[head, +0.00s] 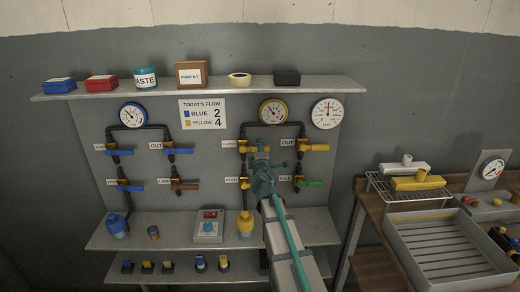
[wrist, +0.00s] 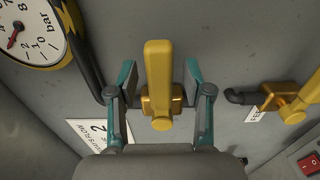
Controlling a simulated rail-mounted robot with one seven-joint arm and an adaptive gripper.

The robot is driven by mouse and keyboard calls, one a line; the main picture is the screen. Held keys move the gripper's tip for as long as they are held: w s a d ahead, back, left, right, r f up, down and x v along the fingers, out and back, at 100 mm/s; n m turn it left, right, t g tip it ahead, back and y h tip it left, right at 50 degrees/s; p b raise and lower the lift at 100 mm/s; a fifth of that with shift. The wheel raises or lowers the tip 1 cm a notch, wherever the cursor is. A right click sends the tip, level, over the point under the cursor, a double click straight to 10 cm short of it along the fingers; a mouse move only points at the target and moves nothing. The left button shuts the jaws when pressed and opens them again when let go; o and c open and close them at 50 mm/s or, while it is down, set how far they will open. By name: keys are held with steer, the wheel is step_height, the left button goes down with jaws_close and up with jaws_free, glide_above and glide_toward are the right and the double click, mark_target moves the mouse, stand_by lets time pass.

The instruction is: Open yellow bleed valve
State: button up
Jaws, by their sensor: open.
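A valve with a yellow lever handle (wrist: 158,65) stands between the two fingers of my gripper (wrist: 158,88) in the wrist view. The fingers are apart, one on each side of the handle, with visible gaps. The handle sits on a brass-coloured body on a dark pipe. In the head view my teal gripper (head: 265,170) is at the left branch under the yellow-rimmed gauge (head: 273,111) and partly hides the upper left valve. That gauge also shows in the wrist view (wrist: 28,35). The small valve label (head: 229,144) is too blurred to read surely.
A second yellow-handled valve (wrist: 292,108) is close by at right in the wrist view. The flow sign (head: 203,113) reads blue 2, yellow 4. A shelf (head: 215,88) runs above.

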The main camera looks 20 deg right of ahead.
steer(key=shift+w+d, duration=0.1)
steer(key=shift+w, duration=0.15)
jaws_close()
